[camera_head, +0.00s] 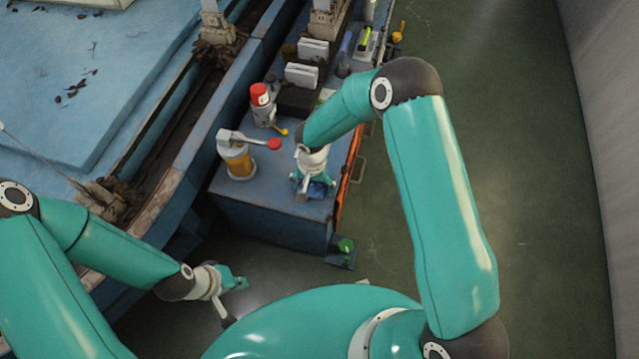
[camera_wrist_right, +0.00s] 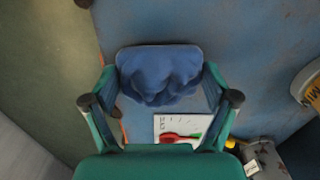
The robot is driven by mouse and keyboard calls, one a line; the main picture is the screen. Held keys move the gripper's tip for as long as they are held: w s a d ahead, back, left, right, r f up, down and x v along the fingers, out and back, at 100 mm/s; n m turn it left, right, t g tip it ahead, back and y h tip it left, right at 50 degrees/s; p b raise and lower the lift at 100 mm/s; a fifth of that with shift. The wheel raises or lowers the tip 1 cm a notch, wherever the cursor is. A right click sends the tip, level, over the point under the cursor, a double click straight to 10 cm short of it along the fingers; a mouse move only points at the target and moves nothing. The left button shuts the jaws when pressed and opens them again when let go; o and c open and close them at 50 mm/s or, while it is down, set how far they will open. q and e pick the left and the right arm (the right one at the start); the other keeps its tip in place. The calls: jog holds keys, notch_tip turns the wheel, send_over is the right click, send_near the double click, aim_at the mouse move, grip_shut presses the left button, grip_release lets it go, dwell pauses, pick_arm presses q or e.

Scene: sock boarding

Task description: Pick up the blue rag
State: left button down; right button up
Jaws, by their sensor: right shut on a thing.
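The blue rag (camera_head: 319,190) is at the near end of the blue bench top, partly hidden by my right gripper (camera_head: 309,186). In the right wrist view, the bunched, wrinkled rag (camera_wrist_right: 160,75) sits between the two fingers of my right gripper (camera_wrist_right: 160,85), which is shut on it. I cannot tell whether the rag is clear of the bench. My left gripper (camera_head: 236,282) is low at the lower left, away from the rag, and its finger opening is unclear.
On the bench (camera_head: 275,225) stand a yellow-brown jar (camera_head: 238,162), a red-capped bottle (camera_head: 262,104) and a red-tipped tool (camera_head: 272,144). A white card (camera_wrist_right: 180,127) lies near the rag in the wrist view. Green floor (camera_head: 540,200) is open to the right.

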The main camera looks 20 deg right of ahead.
aim_at(313, 183)
notch_tip(313, 183, up, 20)
jog(key=p, duration=0.2)
jog(key=shift+f, duration=0.25)
